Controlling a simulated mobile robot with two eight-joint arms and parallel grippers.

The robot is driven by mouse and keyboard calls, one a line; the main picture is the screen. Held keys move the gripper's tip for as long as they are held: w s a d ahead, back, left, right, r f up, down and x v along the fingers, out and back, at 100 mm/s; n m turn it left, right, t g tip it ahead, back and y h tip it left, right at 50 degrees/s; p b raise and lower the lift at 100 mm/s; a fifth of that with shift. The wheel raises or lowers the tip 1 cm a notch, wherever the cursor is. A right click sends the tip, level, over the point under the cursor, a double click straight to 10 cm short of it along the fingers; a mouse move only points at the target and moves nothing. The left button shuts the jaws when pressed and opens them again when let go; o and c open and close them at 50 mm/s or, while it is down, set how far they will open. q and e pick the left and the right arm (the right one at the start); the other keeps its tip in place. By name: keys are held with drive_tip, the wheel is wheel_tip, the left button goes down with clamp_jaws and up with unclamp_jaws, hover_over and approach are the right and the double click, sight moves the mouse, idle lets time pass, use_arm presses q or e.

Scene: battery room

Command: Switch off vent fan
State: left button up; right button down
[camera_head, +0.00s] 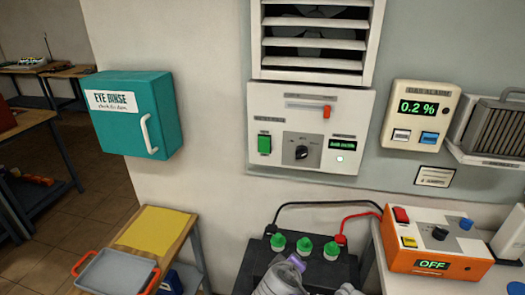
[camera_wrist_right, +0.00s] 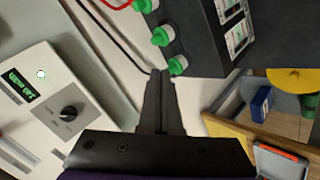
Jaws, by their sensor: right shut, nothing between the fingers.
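The pale control panel (camera_head: 262,100) is on the wall under the louvred vent (camera_head: 315,50). The display text is too small to read surely. In the right wrist view the knob (camera_wrist_right: 69,113) and display (camera_wrist_right: 20,87) show at the left. My right gripper (camera_wrist_right: 160,75) is shut and empty, apart from the panel, its fingertips appearing beside the battery's green caps. I cannot make out its fingers in the head view. My left gripper is out of view.
Below the panel stands a black battery (camera_head: 335,268) with green caps (camera_head: 304,245) and black and red cables. An orange-white unit reading OFF (camera_head: 432,265), a gas alarm (camera_head: 420,115), and a teal eye rinse box (camera_head: 125,112) are nearby. A yellow mat (camera_head: 155,230) lies lower left.

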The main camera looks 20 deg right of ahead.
sight(265, 142)
drive_tip(key=w+a+r+n+t+h, duration=0.2)
drive_tip(key=w+r+n+t, duration=0.1)
drive_tip(key=w+r, duration=0.4)
drive_tip(key=w+a+r+n+t+h, duration=0.2)
drive_tip(key=w+r+n+t, duration=0.2)
drive_tip(key=w+r, duration=0.4)
drive_tip(key=shift+w+a+r+t+h, duration=0.15)
drive_tip(key=shift+w+r+t+h, duration=0.25)
drive_tip(key=shift+w, duration=0.45)
drive_tip(key=shift+f, duration=0.1)
drive_tip(key=p+x, duration=0.1)
drive_tip(key=x, duration=1.3)
